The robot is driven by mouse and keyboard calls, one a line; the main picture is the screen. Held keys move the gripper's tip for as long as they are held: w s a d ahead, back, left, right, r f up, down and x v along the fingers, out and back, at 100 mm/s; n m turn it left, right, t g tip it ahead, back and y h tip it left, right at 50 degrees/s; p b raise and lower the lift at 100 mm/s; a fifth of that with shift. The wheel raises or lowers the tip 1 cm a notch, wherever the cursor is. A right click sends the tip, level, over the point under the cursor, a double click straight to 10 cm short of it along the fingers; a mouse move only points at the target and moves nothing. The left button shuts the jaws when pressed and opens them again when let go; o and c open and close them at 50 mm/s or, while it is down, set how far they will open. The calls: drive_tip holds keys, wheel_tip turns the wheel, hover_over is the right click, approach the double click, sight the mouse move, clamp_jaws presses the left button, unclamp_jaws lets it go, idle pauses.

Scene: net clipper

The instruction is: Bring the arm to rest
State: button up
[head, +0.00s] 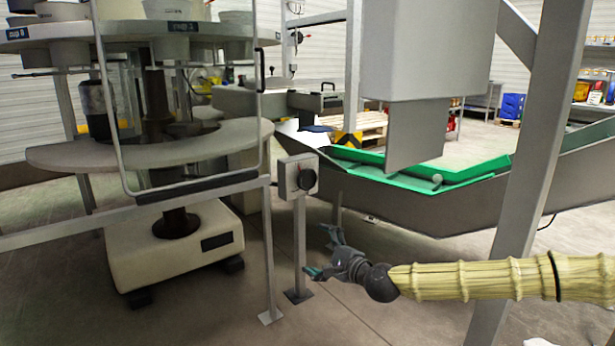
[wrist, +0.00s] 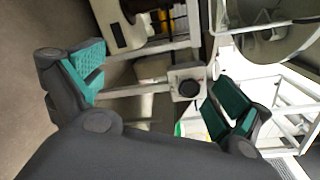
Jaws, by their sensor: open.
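My gripper (head: 322,254) is open and empty in the head view, with its fingers spread toward the left. My arm reaches in from the right edge in a pale ribbed sleeve, roughly level. In the wrist view my gripper (wrist: 155,85) shows its two green-padded fingers wide apart with nothing held. A grey switch box with a dark round knob (head: 298,176) stands on a post beyond the gripper and above it in the head view. The same switch box (wrist: 186,82) appears between the fingers in the wrist view, apart from them.
A round machine with a grey ring table (head: 150,150) and a metal guard frame stands on the left. A conveyor with a green belt (head: 400,178) runs behind the gripper. A slanted metal post (head: 530,150) stands near my arm. Bare floor (head: 380,230) lies around the gripper.

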drive_tip(key=s+a+f+n+g+p, duration=0.25)
drive_tip(key=s+a+f+p, duration=0.2)
drive_tip(key=s, duration=0.35)
drive_tip(key=s+a+f+n+g+p, duration=0.2)
drive_tip(key=s+a+f+g+p, duration=0.15)
drive_tip(key=s+p, duration=0.3)
drive_tip(key=s+d+f+n+g+h+p, duration=0.1)
drive_tip(key=s+f+n+h+p, duration=0.2)
drive_tip(key=s, duration=0.5)
drive_tip(key=s+d+f+n+g+p, duration=0.1)
drive_tip(key=s+f+g+p, duration=0.1)
drive_tip(key=s+p, duration=0.45)
drive_tip(key=s+d+n+g+h+p, duration=0.25)
drive_tip(key=s+d+p, duration=0.55)
drive_tip(key=s, duration=0.7)
drive_tip(key=s+d+r+n+h+p, duration=0.1)
drive_tip(key=s+d+r+p, duration=0.2)
drive_tip(key=d, duration=0.3)
drive_tip(key=s+d+r+n+g+h+p, duration=0.1)
drive_tip(key=s+d+r+n+h+p, duration=0.1)
drive_tip(key=d, duration=0.4)
drive_tip(key=s+d+r+n+h+p, duration=0.1)
drive_tip(key=s+d+r+h+p, duration=0.1)
drive_tip(key=s+d+r+p, duration=0.1)
drive_tip(key=s+d+r, duration=0.1)
drive_tip(key=s+d, duration=0.1)
drive_tip(key=d, duration=0.1)
drive_tip(key=shift+s+n+p, duration=0.2)
drive_tip(key=shift+n+p, duration=0.1)
